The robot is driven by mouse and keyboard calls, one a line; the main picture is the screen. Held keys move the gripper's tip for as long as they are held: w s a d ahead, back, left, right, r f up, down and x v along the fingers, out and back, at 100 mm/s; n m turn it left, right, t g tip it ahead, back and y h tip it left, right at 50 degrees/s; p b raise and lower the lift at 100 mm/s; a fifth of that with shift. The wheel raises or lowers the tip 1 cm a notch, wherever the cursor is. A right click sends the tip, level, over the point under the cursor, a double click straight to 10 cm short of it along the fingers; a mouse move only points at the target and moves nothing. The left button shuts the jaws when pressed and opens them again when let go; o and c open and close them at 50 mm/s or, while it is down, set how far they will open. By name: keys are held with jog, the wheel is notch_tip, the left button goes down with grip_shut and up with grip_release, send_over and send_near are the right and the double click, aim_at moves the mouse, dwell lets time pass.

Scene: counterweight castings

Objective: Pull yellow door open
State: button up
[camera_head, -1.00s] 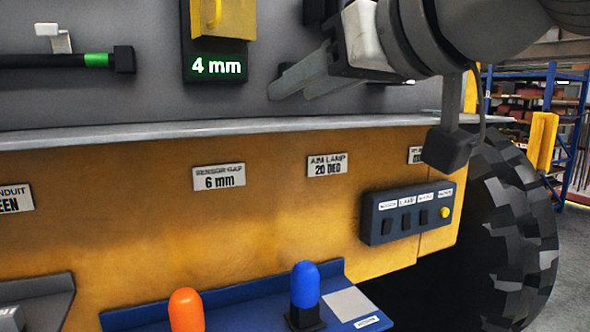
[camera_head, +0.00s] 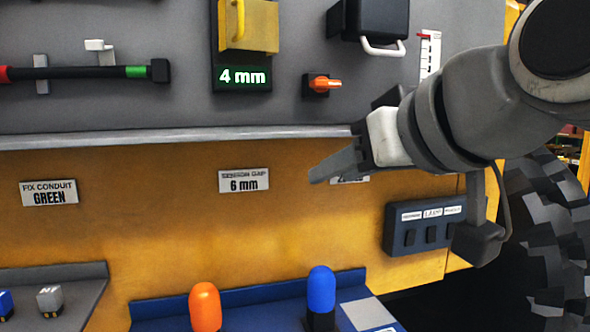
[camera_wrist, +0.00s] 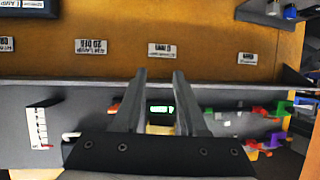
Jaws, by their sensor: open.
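A broad yellow panel (camera_head: 110,235) runs along the lower front of the machine, with a vertical seam near its right end. No handle shows on it, and I cannot tell whether it is the door. A small yellow block with a handle (camera_head: 250,25) sits above the green "4 mm" display (camera_head: 242,76); its top is cut off. My gripper (camera_head: 322,172) is in front of the panel, right of the "6 mm" label, pointing left and empty. In the wrist view, which is upside down, its two fingers (camera_wrist: 160,76) are apart, with the display (camera_wrist: 160,109) between them.
A grey ledge (camera_head: 180,138) juts above the panel. A black box with a white handle (camera_head: 383,45) and an orange knob (camera_head: 325,84) are above it. A large tyre (camera_head: 560,230) is right.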

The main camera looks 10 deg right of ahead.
aim_at(253, 25)
grip_shut()
jog(key=w+a+r+n+t+y+p, duration=0.1)
jog(key=w+a+r+n+y, duration=0.2)
jog(key=r+n, duration=0.4)
jog(key=w+a+r+n+t, duration=0.1)
jog(key=w+a+r+n, duration=0.2)
jog(key=a+r+n, duration=0.3)
jog(key=w+a+r+n+t+y+p, duration=0.1)
jog(key=w+a+r+n+y, duration=0.2)
jog(key=r+n, duration=0.55)
jog(key=w+a+h+p, duration=0.1)
jog(key=w+a+p, duration=0.35)
jog(key=w, duration=0.45)
jog(key=shift+s+d+m+b, duration=0.15)
jog(key=shift+d+b, duration=0.1)
jog(key=shift+d, duration=0.75)
jog(key=shift+s+d+m+b, duration=0.15)
jog(key=shift+d+b, duration=0.1)
jog(key=shift+d, duration=0.7)
